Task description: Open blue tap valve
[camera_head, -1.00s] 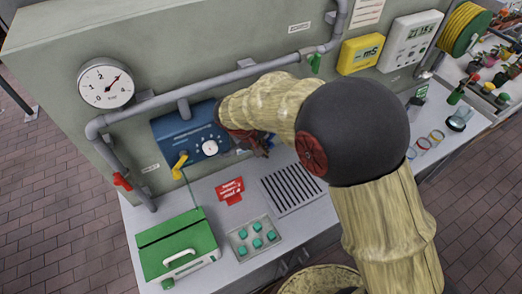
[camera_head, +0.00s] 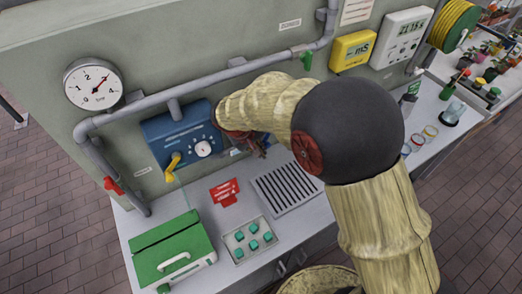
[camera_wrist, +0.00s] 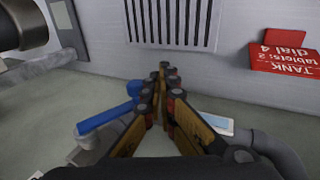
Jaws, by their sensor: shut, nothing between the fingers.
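The blue tap valve's lever (camera_wrist: 108,116) shows in the wrist view, just left of my gripper's fingers, with a rounded blue end beside the fingertips. In the head view only a small blue bit of it (camera_head: 235,152) shows beside my gripper; my arm hides the rest. My gripper (camera_wrist: 164,72) is shut and empty, its fingertips together. It also shows in the head view (camera_head: 258,150), right of the blue control box, close to the wall. I cannot tell whether a finger touches the lever.
A blue control box (camera_head: 160,128) with a yellow tap (camera_head: 172,165) is left of my gripper. A grey pipe (camera_head: 225,75) runs above. Below are a slotted drain (camera_head: 287,188), a red sign (camera_head: 224,192) and a green case (camera_head: 172,248). A grey pipe (camera_wrist: 275,150) curves right of my fingers.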

